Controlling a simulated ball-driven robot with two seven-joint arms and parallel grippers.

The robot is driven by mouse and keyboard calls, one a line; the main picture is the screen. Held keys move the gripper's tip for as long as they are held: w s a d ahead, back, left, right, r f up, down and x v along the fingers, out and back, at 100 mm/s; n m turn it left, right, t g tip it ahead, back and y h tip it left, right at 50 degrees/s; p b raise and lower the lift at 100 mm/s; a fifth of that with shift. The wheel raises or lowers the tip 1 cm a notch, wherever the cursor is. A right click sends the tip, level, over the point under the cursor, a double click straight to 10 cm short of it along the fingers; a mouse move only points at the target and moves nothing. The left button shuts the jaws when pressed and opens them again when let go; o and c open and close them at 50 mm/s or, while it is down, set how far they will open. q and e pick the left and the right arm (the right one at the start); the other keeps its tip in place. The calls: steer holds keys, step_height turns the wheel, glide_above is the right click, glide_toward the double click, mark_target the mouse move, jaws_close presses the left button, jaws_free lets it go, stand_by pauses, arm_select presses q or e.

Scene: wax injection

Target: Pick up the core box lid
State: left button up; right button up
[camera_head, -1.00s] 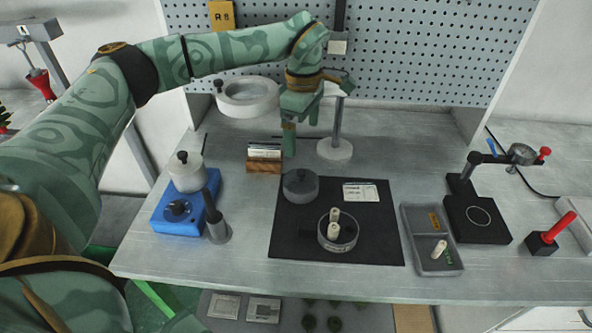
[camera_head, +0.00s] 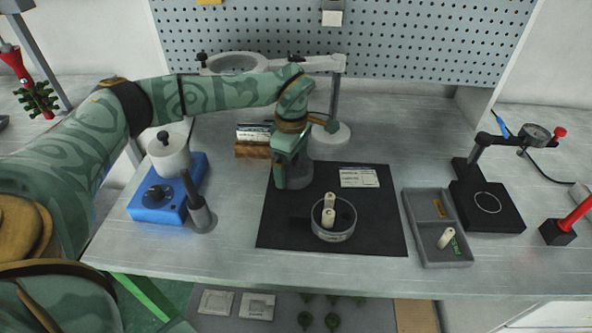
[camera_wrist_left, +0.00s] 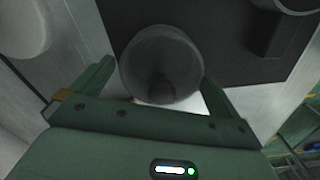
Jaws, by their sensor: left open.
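The core box lid (camera_head: 301,176) is a dark grey round piece on the black mat (camera_head: 375,230), near its back left corner. My left gripper (camera_head: 285,180) is in front of it in the head view and hides much of it. In the left wrist view the lid (camera_wrist_left: 162,50) lies between the fingers of my open left gripper (camera_wrist_left: 155,75), with a darker knob-like shape on it. I cannot tell whether the fingers touch it. The round core box (camera_head: 334,234) stands on the mat with pale cylinders in it. My right gripper is not in view.
A card (camera_head: 359,178) lies on the mat. A grey tray (camera_head: 412,232) is right of it. A blue device with a white pot (camera_head: 168,155) and a dark upright tool (camera_head: 198,210) stand left. A card holder (camera_head: 252,150) and magnifier stand (camera_head: 330,135) are behind.

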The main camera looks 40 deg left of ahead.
arm_select(q)
steer(key=shift+f, duration=0.1)
steer(key=shift+c, duration=0.7)
steer(key=c, duration=0.8)
